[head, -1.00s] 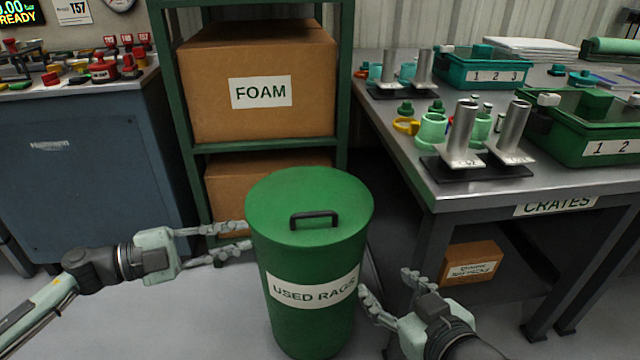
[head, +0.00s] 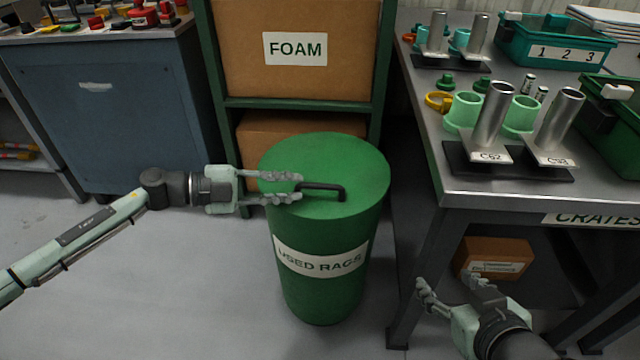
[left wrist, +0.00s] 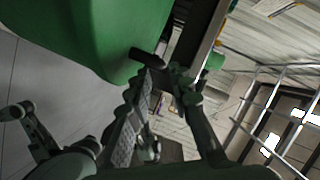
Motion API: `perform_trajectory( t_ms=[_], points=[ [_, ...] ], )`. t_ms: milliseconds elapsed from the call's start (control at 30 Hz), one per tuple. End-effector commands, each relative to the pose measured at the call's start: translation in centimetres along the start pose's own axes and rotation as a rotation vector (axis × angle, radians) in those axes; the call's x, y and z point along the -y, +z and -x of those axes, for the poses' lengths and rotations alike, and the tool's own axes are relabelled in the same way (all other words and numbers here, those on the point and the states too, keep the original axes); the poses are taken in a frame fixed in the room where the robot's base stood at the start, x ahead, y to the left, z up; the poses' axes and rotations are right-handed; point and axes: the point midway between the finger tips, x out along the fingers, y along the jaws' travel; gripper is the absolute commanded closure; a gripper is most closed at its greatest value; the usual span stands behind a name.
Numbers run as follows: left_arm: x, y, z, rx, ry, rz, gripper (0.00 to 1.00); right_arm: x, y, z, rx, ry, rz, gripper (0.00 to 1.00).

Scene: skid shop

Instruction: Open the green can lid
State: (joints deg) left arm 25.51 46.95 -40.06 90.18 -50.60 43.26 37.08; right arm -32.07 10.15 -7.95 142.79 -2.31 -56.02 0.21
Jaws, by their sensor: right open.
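The green can (head: 322,295), labelled USED RAGS, stands upright on the floor. Its round green lid (head: 355,160) sits flat on top, with a dark bar handle (head: 325,187) across its middle. My left gripper (head: 300,188) is over the lid's left half, its fingers open and pointing right, with the tips at the handle's left end. In the left wrist view the handle's end (left wrist: 148,57) shows close to the fingertips; I cannot tell if they touch. My right gripper (head: 450,287) is open and empty, low to the right of the can, apart from it.
A green-framed shelf with a FOAM box (head: 300,85) stands behind the can. A metal workbench (head: 520,188) with tubes and trays is at the right, a small box (head: 495,258) beneath it. A blue cabinet (head: 110,110) is at the left. The floor at front left is clear.

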Motion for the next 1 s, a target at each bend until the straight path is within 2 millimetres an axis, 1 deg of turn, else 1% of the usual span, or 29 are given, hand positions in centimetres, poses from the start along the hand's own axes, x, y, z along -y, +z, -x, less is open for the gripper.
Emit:
perform_trajectory(
  t_ms=[33,200,300,400,700,867,1000],
  points=[
    [0.1,-0.1,-1.0,-0.004,-0.002,-0.001,0.80,0.0,0.0,0.0,-0.001,0.000,0.000,0.42],
    [0.1,-0.1,-3.7,-0.003,-0.002,-0.001,0.80,0.1,-0.2,0.0,-0.012,-0.003,0.000,0.42],
    [0.1,-0.1,-4.8,-0.003,-0.002,-0.001,0.80,0.2,-0.4,-0.1,-0.021,-0.005,-0.001,0.42],
    [0.1,-0.1,-5.5,-0.002,-0.001,-0.001,0.80,0.3,-0.5,-0.1,-0.025,-0.006,-0.001,0.42],
    [0.0,-0.1,-5.7,-0.001,0.000,0.000,0.80,0.3,-0.6,-0.1,-0.027,-0.007,-0.001,0.42],
    [0.0,-0.1,-5.7,-0.001,0.000,-0.001,0.99,0.3,-0.6,-0.1,-0.027,-0.007,-0.001,0.42],
    [0.0,-0.1,-5.7,-0.001,0.000,-0.001,1.00,0.3,-0.6,-0.1,-0.027,-0.007,-0.001,0.42]
  ],
)
